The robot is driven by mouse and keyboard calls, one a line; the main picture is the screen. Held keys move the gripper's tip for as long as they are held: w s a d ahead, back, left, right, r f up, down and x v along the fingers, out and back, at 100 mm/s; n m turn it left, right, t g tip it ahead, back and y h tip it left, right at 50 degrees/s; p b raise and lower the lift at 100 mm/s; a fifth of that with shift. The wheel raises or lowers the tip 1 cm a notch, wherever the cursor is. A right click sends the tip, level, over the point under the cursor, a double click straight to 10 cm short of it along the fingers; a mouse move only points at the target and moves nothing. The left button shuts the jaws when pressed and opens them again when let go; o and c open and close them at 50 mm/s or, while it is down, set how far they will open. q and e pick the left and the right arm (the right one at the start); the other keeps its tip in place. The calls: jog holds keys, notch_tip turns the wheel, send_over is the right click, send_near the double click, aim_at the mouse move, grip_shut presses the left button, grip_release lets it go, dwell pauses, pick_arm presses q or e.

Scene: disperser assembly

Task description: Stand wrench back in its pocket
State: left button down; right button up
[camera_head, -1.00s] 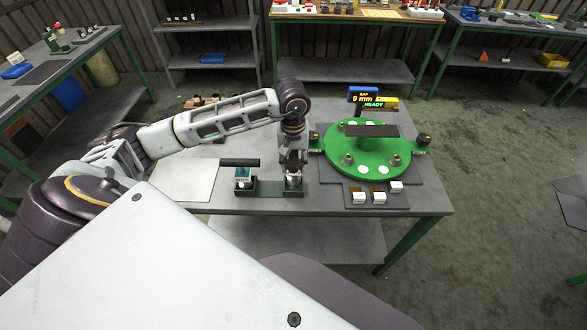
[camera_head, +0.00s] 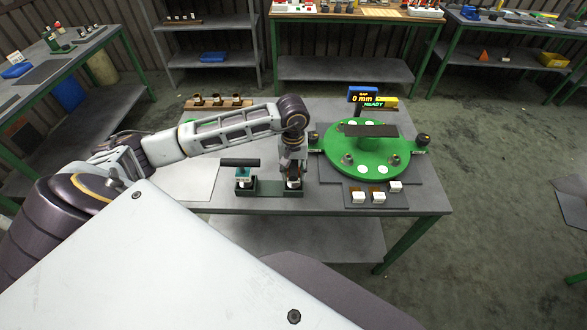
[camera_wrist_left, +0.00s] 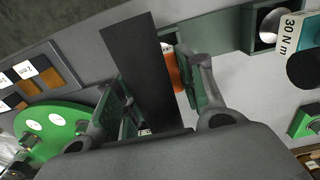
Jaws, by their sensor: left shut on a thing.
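My left gripper (camera_head: 293,172) points down over the right end of a green holder (camera_head: 268,189) on the table. In the left wrist view my left gripper (camera_wrist_left: 155,100) is shut on the wrench, whose wide black bar (camera_wrist_left: 140,75) covers much of the view between the fingers. A bit of its orange body (camera_wrist_left: 172,70) shows behind the bar. The wrench's lower end and the pocket are mostly hidden, so I cannot tell how deep it sits. A second, teal wrench (camera_head: 243,173) marked 30 N m stands upright in the holder's left pocket. My right gripper is out of view.
A green round fixture (camera_head: 375,165) with a dark bar across it stands close on the right. A display (camera_head: 364,95) behind it reads 0 mm and READY. Small white-labelled blocks (camera_head: 377,197) lie in front. A wooden rack (camera_head: 215,105) stands at the back left.

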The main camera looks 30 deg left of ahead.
pick_arm(q)
jog(key=shift+f, duration=0.15)
jog(key=c, duration=0.9)
grip_release()
jog(key=shift+r, duration=0.2)
jog(key=shift+r, duration=0.65)
jog(key=shift+r+b, duration=1.1)
jog(key=shift+r, duration=4.2)
jog(key=shift+s, duration=0.1)
